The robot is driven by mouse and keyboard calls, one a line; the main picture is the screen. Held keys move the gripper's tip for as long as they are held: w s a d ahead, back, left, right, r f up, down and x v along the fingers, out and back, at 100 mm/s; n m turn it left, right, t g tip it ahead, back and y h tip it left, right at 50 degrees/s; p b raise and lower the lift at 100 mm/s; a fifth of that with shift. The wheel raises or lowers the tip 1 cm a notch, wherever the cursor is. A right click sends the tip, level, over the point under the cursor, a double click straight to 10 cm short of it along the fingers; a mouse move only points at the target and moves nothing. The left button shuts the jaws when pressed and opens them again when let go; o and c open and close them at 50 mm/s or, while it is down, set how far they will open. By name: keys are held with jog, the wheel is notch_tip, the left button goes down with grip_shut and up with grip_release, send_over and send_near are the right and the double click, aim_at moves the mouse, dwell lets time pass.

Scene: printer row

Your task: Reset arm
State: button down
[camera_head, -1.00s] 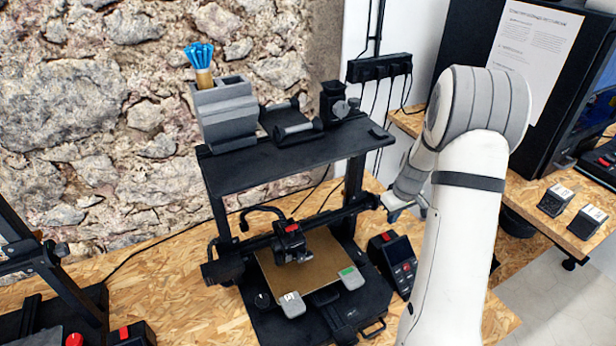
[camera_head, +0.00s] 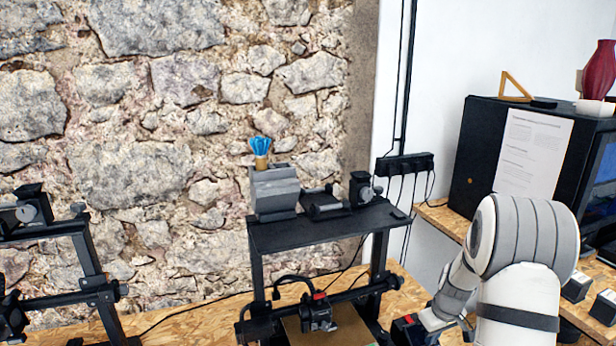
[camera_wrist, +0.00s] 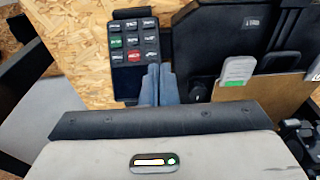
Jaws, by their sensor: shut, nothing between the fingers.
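My arm stands at the lower right of the head view, white and grey, beside the middle printer (camera_head: 330,232). In the wrist view my gripper (camera_wrist: 158,70) is shut and empty, its blue-grey fingers together. They point over the lower edge of a dark keypad (camera_wrist: 134,38) with green and red buttons; I cannot tell whether they touch it. The printer's tan bed (camera_wrist: 265,92) with a green-marked grey clip (camera_wrist: 238,70) lies to the right in the wrist view. The fingertips cannot be made out in the head view.
A grey holder (camera_head: 275,195) with a blue object on top stands on the printer's upper shelf. Another printer frame (camera_head: 90,270) is at left. A black enclosure (camera_head: 480,150) and a power strip (camera_head: 405,165) are at right. A stone wall closes the back.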

jog(key=s+a+r, duration=0.5)
jog(key=a+r, duration=0.2)
jog(key=r, duration=0.4)
jog(key=s+a+r+m, duration=0.1)
jog(key=s+a+r, duration=0.2)
jog(key=s, duration=0.4)
jog(key=s+a+r+m+t, duration=0.1)
jog(key=s+a+r, duration=0.2)
jog(key=s, duration=0.4)
jog(key=s+a+r+m, duration=0.1)
jog(key=s+a+r, duration=0.3)
jog(key=s, duration=0.3)
jog(key=shift+s+r+m+t+h, duration=0.15)
jog(key=shift+s+m+t+h, duration=0.15)
jog(key=shift+s+m+t, duration=0.1)
